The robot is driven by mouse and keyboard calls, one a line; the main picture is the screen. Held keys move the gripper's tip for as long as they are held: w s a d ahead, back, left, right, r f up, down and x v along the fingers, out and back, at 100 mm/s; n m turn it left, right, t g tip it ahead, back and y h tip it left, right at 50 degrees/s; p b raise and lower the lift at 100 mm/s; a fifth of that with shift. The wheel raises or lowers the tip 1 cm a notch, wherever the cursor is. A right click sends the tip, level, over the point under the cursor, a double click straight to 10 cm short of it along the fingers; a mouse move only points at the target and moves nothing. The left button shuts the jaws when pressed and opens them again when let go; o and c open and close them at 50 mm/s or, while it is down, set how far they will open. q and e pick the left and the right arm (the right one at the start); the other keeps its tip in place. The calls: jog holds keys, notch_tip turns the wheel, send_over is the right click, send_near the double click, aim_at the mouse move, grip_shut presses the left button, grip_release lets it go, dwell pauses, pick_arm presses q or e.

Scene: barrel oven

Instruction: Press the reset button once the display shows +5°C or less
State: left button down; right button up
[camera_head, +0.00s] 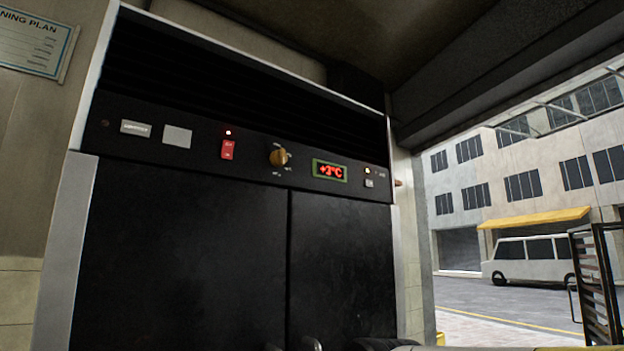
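The display (330,171) on the dark cabinet's control panel glows red and reads about +3°C; the digit is slightly blurred. Neither of my grippers can be made out. Small grey and dark shapes are cut off at the bottom edge, and I cannot tell what they are.
The tall cabinet has two black doors (185,255). Its panel also carries a red switch (228,149) under a red lamp and a yellowish knob (278,157). A wide opening at right shows a street with a white van (530,260). A dark rack (597,285) stands at far right.

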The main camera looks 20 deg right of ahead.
jog(key=shift+c, duration=0.5)
grip_shut()
dwell(1.3)
